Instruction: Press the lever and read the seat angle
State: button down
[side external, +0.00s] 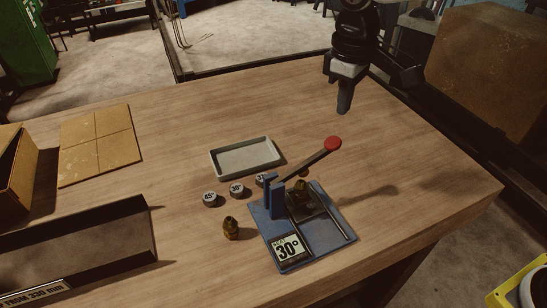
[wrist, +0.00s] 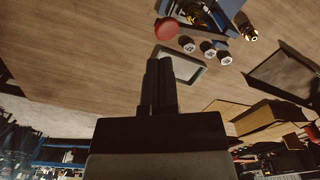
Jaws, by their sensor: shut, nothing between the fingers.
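The blue crimper (side external: 275,237) stands near the table's front right edge, with a sign reading 30° (side external: 289,248) on its base. Its lever (side external: 308,164) slants up to the right and ends in a red knob (side external: 333,143). A brass fitting (side external: 301,188) sits in the crimper. My gripper (side external: 344,110) is shut and empty, above the table behind the knob and apart from it. In the wrist view my gripper (wrist: 158,62) points toward the red knob (wrist: 166,29), with the crimper (wrist: 215,15) beyond it.
Several round angle-marked dies (side external: 237,189) lie left of the crimper, near a grey tray (side external: 245,158). A loose brass fitting (side external: 231,228) stands at its left. A dark trough (side external: 80,245) and cardboard (side external: 100,145) occupy the left side. The table's back middle is clear.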

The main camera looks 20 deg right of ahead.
jog(key=shift+r, duration=1.2)
jog(key=s+d+f+m+t, duration=0.1)
jog(key=s+d+f+m, duration=0.1)
jog(key=s+d+f, duration=0.2)
jog(key=s+d+f+m, duration=0.2)
jog(key=s+d+f, duration=0.2)
jog(key=d+f, duration=0.3)
jog(key=s+d+f+m+t, duration=0.1)
jog(key=s+d+f+m, duration=0.1)
jog(key=s+d+f, duration=0.2)
jog(key=shift+s+d+f+t, duration=0.15)
jog(key=shift+s+d+f, duration=0.05)
jog(key=shift+d+f, duration=0.5)
jog(key=shift+s+d+f+t, duration=0.15)
jog(key=shift+d+f, duration=0.5)
